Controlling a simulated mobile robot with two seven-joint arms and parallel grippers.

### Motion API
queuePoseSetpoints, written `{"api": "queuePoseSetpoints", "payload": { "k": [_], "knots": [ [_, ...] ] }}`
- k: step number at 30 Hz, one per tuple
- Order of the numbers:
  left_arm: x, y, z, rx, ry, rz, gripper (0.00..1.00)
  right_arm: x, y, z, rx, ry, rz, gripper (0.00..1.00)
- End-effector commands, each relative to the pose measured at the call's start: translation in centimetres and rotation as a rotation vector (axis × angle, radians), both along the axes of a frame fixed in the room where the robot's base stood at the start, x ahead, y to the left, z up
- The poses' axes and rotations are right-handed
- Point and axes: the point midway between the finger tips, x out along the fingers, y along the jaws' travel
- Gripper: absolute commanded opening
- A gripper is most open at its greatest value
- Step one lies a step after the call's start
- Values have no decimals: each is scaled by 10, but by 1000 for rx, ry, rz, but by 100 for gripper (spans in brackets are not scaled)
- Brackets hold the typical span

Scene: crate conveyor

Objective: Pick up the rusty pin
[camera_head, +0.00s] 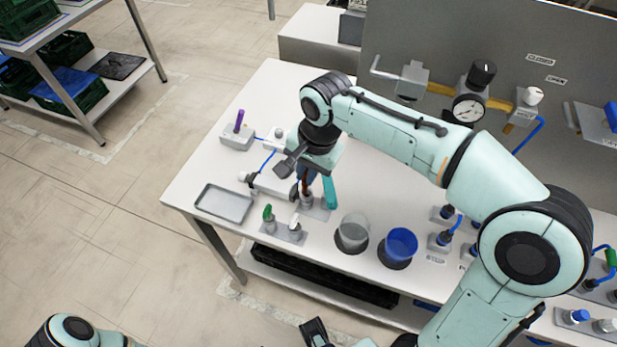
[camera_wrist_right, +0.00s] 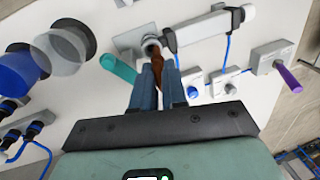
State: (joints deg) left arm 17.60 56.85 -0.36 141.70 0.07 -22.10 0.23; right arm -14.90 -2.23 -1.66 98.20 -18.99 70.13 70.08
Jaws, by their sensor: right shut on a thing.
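The rusty pin (camera_wrist_right: 169,71) is a brown rod, seen in the wrist view between the blue-grey fingers of my right gripper (camera_wrist_right: 160,75). My right gripper (camera_head: 307,180) is shut on it and points down over the table. The pin's far end meets a grey round socket (camera_wrist_right: 150,46) on a small plate. In the head view the pin (camera_head: 304,187) shows as a thin brown strip above the socket (camera_head: 307,200). I cannot tell how deep it sits.
A teal handle (camera_head: 329,192) stands close beside the gripper. A green-handled fixture (camera_head: 268,214), a clear cup (camera_head: 353,233), a blue cup (camera_head: 401,244) and a metal tray (camera_head: 223,204) are near. A purple pin (camera_head: 239,121) stands at the back left. A gauge panel (camera_head: 468,108) rises behind.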

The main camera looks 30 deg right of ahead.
Motion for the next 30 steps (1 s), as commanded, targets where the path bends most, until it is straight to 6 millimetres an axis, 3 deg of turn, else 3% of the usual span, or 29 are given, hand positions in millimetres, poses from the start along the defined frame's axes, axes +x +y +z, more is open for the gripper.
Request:
{"api": "queuePoseSetpoints", "payload": {
  "k": [15, 21, 30],
  "knots": [
    [11, 0, 35, 0, -14, 1, 43, 1, 0, 130, 0, -4, 1, 0],
    [15, 0, 43, 0, -18, 0, 43, 0, 0, 154, -1, -1, 0, 0],
    [15, 0, 44, 0, -18, 0, 43, -1, 0, 159, -1, 2, 0, 0]
  ]
}}
